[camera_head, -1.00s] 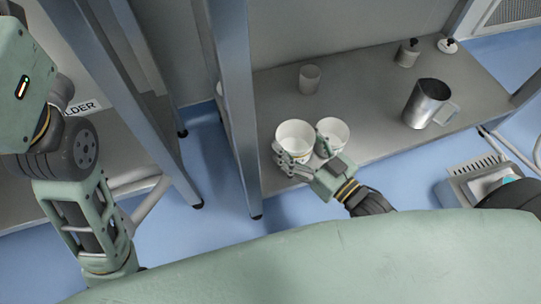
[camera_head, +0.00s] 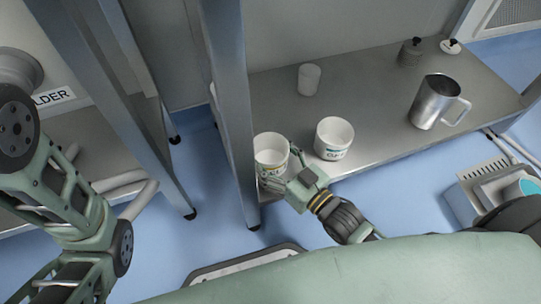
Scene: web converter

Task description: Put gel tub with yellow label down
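The gel tub with yellow label (camera_head: 271,143) is a white, open-topped tub at the left front of the grey shelf, beside the metal post; a little of its label shows above my fingers. My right gripper (camera_head: 281,167) has its fingers around the tub's lower front and right side and appears shut on it. I cannot tell whether the tub's base touches the shelf. A second white tub with a teal label (camera_head: 334,138) stands upright to its right, apart from the gripper. My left arm is at the left edge; its gripper is out of view.
The grey shelf (camera_head: 385,110) also bears a small white cup (camera_head: 309,79), a metal jug (camera_head: 437,103) and two small lidded items at the back right. A blue-grey post (camera_head: 232,110) stands close left of the held tub. The shelf behind the tubs is mostly clear.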

